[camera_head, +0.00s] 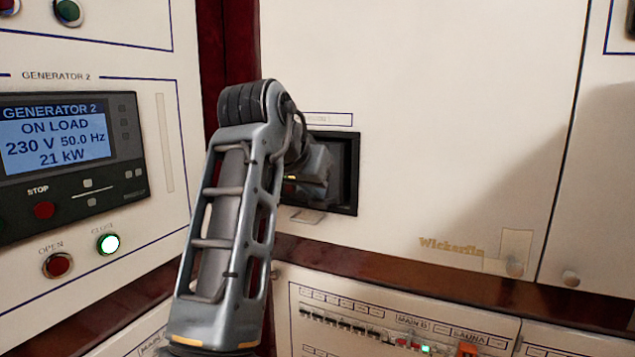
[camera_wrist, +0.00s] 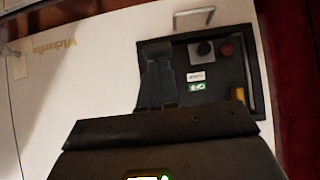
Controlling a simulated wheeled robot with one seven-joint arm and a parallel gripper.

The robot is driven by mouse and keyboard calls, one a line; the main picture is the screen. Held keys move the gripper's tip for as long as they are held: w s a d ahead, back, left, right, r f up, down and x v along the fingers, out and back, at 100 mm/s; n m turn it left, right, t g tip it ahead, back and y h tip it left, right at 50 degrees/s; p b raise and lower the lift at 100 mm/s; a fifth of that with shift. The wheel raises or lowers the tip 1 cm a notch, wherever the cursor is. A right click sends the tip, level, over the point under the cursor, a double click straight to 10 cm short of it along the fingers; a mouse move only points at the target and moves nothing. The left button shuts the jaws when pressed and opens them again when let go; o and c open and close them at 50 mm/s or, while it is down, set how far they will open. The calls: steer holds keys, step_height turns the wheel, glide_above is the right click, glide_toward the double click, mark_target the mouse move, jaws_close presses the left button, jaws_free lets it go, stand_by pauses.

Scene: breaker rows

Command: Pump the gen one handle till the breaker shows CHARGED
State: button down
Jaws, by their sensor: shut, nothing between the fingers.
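The breaker (camera_wrist: 215,65) sits in a black-framed recess in the cream panel. The wrist view shows it upside down: a grey button, a red-brown button, a green OFF flag (camera_wrist: 197,86), and a small white flag (camera_wrist: 195,76) whose lettering is too small to read. A yellow part (camera_wrist: 237,94) is at its side. My gripper (camera_head: 314,184) is at the recess, shut and empty, covering much of the breaker in the head view. Contact is unclear.
A small metal loop (camera_wrist: 194,17) sticks out from the panel by the recess. The Generator 2 controller (camera_head: 65,150) at left reads ON LOAD, with a lit CLOSE button (camera_head: 108,243) below it. A breaker row (camera_head: 370,330) lies below the dark red ledge. The panel right of the recess is clear.

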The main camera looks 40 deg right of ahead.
steer(key=shift+a+f, duration=0.2)
steer(key=shift+f, duration=0.15)
stand_by(0.4)
